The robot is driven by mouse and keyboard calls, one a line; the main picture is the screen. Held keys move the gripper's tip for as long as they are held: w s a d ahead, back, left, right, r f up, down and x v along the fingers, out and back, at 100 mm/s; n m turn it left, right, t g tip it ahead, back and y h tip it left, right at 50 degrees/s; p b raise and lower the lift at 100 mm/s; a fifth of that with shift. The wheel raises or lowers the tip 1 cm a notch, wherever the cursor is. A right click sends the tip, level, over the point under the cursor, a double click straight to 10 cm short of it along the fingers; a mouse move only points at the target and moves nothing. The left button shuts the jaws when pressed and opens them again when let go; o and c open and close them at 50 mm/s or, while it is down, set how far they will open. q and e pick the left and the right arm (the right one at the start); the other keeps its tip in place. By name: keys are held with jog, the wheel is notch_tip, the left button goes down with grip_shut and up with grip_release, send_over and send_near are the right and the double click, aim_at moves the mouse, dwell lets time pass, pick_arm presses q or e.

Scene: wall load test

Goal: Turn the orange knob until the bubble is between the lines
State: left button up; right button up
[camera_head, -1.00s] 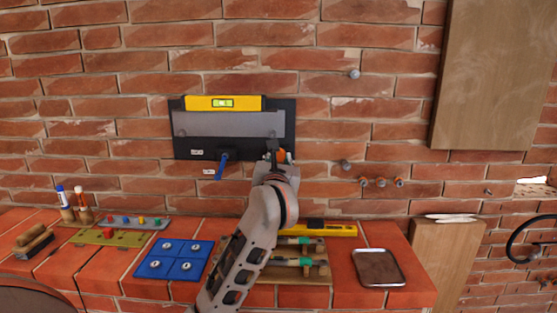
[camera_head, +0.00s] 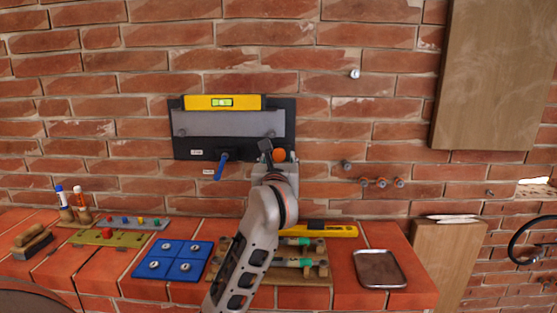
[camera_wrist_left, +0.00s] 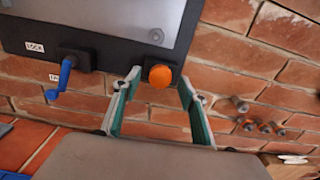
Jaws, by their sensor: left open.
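The orange knob (camera_head: 279,155) sits at the lower right corner of the dark wall panel (camera_head: 184,148); in the left wrist view the knob (camera_wrist_left: 160,76) shows face on. A yellow spirit level (camera_head: 195,103) with a green vial (camera_head: 222,102) lies along the panel's top. The bubble is too small to place exactly against the lines. My left gripper (camera_head: 278,153) is open at the knob. In the left wrist view its fingers (camera_wrist_left: 160,82) stand on either side of the knob, with gaps showing. My right gripper is not in view.
A blue lever (camera_head: 222,165) labelled LOCK hangs left of the knob. Bolts (camera_head: 346,165) stick out of the brick wall to the right. The brick ledge below holds a blue tray (camera_head: 173,260), a yellow tool (camera_head: 335,230) and a metal tray (camera_head: 379,268).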

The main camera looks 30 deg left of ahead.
pick_arm(q)
jog(key=v, duration=1.2)
jog(key=shift+a, duration=0.1)
